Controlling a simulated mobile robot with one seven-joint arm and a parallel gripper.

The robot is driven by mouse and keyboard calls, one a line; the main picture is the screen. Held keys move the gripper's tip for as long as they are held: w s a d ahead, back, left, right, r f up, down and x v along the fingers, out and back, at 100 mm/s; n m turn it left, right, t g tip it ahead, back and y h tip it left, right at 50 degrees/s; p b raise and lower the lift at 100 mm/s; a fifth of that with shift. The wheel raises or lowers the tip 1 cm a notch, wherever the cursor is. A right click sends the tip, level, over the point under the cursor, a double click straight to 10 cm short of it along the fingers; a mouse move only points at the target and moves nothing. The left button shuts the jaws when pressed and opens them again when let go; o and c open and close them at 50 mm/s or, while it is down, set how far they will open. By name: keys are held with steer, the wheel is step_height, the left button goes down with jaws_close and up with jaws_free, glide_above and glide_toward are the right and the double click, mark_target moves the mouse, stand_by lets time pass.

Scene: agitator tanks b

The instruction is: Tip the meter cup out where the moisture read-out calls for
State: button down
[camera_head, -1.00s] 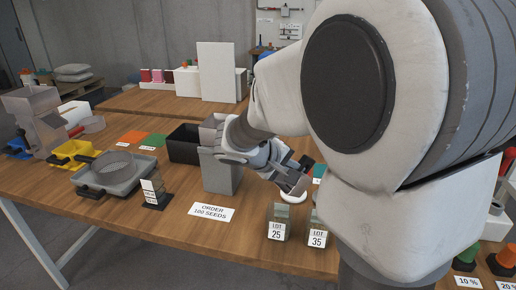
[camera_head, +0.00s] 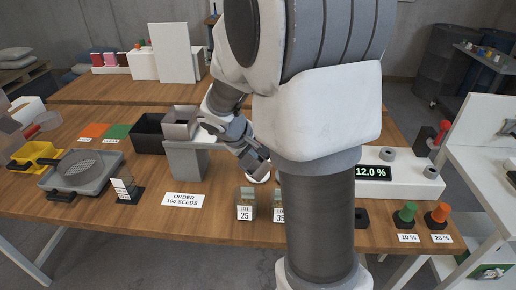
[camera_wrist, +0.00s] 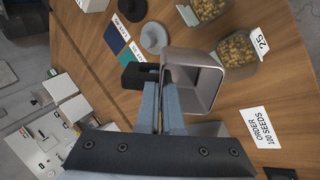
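The grey metal meter cup (camera_wrist: 208,80) is in the wrist view, its square opening facing right; I see no grains inside. My gripper (camera_wrist: 157,84) has its two fingers close together at the cup's black handle (camera_wrist: 140,75) and appears shut on it. The moisture read-out (camera_head: 373,173) shows 12.0 % on a white unit (camera_head: 410,183).
Lot jars (camera_head: 245,205) stand in front. Green (camera_head: 405,213) and orange (camera_head: 438,213) pieces bear 10 % and 20 % labels. The wrist view shows blue (camera_wrist: 115,45) and teal (camera_wrist: 135,55) cards.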

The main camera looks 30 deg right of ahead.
steer(key=shift+d+r+y+p, duration=0.15)
steer(key=shift+y+p, duration=0.15)
steer(key=shift+p, duration=0.85)
steer(key=y+p, duration=0.1)
steer(key=p, duration=0.4)
steer(key=f+g+y+p, duration=0.1)
steer(key=y+p, duration=0.1)
steer(key=p, duration=0.4)
steer(key=shift+g+p, duration=0.3)
steer(key=shift+f+y+p, duration=0.25)
steer(key=shift+y+p, duration=0.15)
steer(key=shift+p, duration=0.15)
steer(key=shift+p, duration=1.05)
steer(key=shift+f+y+p, duration=0.15)
steer(key=shift+y+p, duration=0.35)
steer(key=shift+p, duration=0.35)
steer(key=shift+f+g+y+p, duration=0.4)
steer(key=shift+f+y+p, duration=0.05)
steer(key=shift+f+y, duration=0.05)
steer(key=shift+a, duration=0.2)
